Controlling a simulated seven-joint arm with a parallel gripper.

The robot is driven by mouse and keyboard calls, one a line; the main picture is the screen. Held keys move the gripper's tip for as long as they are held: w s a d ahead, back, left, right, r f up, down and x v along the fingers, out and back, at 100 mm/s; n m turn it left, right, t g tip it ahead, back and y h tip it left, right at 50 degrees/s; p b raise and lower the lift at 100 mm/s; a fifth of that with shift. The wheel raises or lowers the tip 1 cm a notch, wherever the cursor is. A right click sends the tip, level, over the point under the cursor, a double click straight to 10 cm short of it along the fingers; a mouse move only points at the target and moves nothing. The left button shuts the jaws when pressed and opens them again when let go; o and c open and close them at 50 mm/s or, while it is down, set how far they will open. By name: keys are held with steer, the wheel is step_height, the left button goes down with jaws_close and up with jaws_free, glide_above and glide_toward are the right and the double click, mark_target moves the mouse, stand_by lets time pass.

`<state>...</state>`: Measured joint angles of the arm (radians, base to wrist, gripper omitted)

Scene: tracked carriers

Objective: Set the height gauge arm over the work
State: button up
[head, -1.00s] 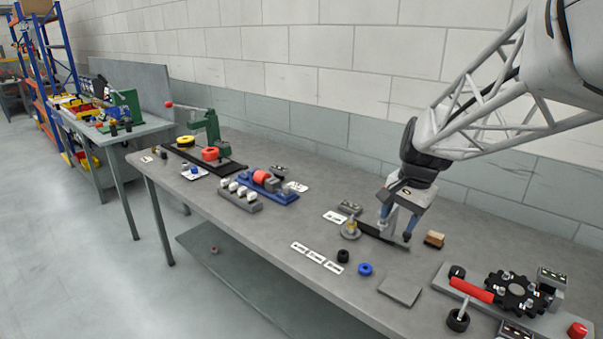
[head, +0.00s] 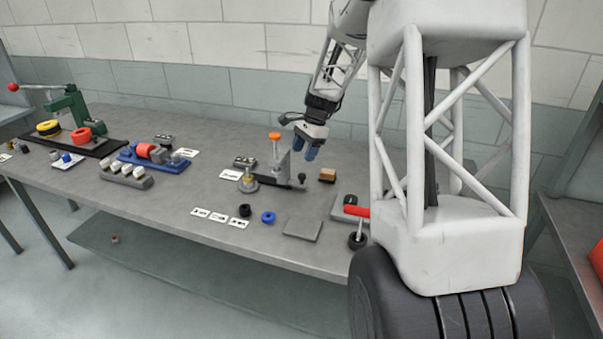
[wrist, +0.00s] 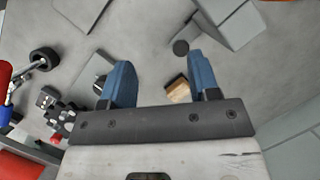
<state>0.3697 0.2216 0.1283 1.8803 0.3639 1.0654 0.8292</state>
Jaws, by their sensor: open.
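The height gauge stands near the middle of the bench in the head view. It shows an upright grey post (head: 284,165), an orange cap (head: 275,136) and a low dark bar (head: 289,183) with a small dark knob at its right end. Which piece is its swinging arm is hard to tell. A round brass-coloured piece (head: 248,184) sits just left of it. My gripper (head: 308,153), with blue fingers, is open and empty, above and to the right of the post, apart from it. In the wrist view the fingers (wrist: 162,78) are spread over the bench.
A wooden block (head: 327,175) lies right of the gauge; it also shows in the wrist view (wrist: 178,91). In front are a black ring (head: 245,210), a blue ring (head: 268,217), a grey plate (head: 302,229) and white labels. A blue fixture (head: 152,160) stands left. My arm hides the bench's right part.

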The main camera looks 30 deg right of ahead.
steer(key=m, duration=0.2)
glide_toward(302, 175)
steer(key=f, duration=0.1)
steer(key=shift+d+f+y, duration=0.1)
steer(key=shift+f+y, duration=0.15)
steer(key=shift+y, duration=0.05)
steer(key=shift+x, duration=3.9)
jaws_close()
